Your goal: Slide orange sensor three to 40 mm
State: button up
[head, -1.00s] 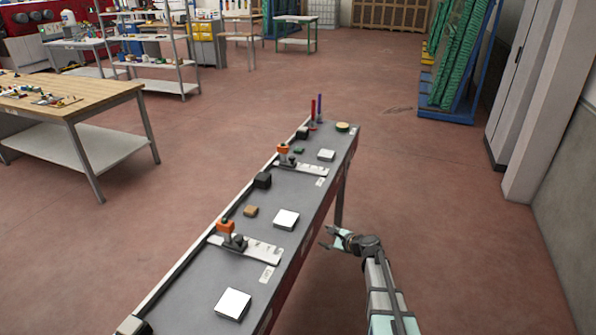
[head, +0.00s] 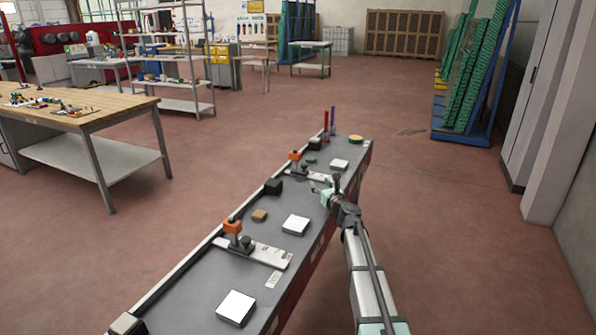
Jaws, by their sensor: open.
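Two orange sensors stand on the long dark bench. The far orange sensor (head: 295,156) sits at the left end of a pale scale plate (head: 302,175), with a dark knob beside it. The nearer orange sensor (head: 232,227) sits at the left of another scale plate (head: 265,253), also with a dark knob. I cannot read their numbers or the scale marks. My gripper (head: 318,184) is open and empty over the bench's right side, just right of and nearer than the far sensor, apart from it. It partly hides the far scale plate's right end.
The bench (head: 200,291) also holds white square blocks (head: 236,307), a black block (head: 273,186), a tan block (head: 259,215), a yellow-topped round item (head: 355,139) and upright red and blue rods (head: 326,121). The floor right of the bench is clear.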

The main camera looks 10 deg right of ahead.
aim_at(305, 167)
jog(key=p+x, duration=0.2)
jog(key=x, duration=1.5)
jog(key=shift+w, duration=0.15)
grip_shut()
jog(key=shift+d, duration=0.1)
